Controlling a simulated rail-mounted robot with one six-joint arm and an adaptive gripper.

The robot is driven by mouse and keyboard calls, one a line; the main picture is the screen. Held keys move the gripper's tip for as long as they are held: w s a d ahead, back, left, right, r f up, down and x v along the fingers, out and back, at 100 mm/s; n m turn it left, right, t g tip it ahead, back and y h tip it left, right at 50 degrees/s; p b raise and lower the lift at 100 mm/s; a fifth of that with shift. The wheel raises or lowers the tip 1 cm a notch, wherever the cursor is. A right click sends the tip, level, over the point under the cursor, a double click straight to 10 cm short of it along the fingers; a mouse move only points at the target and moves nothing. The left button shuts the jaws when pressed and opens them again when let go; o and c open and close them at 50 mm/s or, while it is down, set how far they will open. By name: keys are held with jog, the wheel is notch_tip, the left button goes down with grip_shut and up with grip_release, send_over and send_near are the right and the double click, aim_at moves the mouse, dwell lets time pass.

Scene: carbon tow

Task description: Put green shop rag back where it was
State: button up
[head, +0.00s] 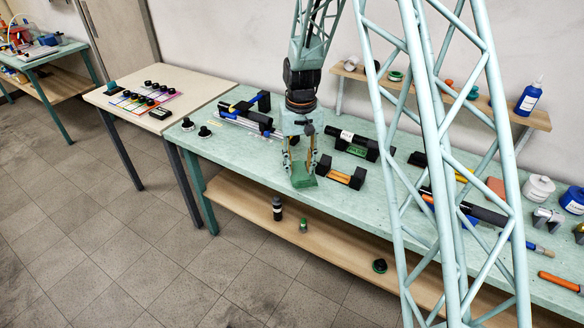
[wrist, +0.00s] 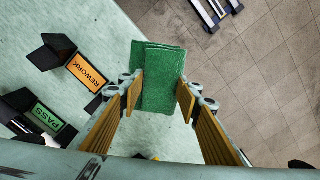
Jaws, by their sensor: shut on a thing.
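The green shop rag (wrist: 158,80) is a folded, textured green cloth. In the wrist view it sits between the two yellow-padded fingers of my gripper (wrist: 157,95), which are shut on it. In the head view the rag (head: 302,175) is at the tips of my gripper (head: 301,162), at the front edge of the pale green workbench (head: 228,137). I cannot tell whether the rag touches the bench top or hangs just above it.
Left of the rag in the wrist view are an orange REWORK sign (wrist: 87,73) and a green PASS sign (wrist: 47,118) in black holders. Floor shows beyond the bench edge.

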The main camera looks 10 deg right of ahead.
jog(key=w+r+m+p, duration=0.4)
jog(key=w+m+p, duration=0.4)
jog(key=w+p, duration=0.3)
jog(key=shift+w+a+r+p, duration=0.2)
jog(key=shift+w+a+p, duration=0.25)
jog(key=shift+p, duration=1.05)
jog(key=shift+f, duration=0.15)
jog(key=shift+f+p, duration=0.5)
jog(key=shift+f, duration=2.55)
jog(key=shift+f, duration=0.1)
jog(key=shift+f+p, duration=0.3)
jog(key=shift+f, duration=1.45)
jog(key=shift+f, duration=0.15)
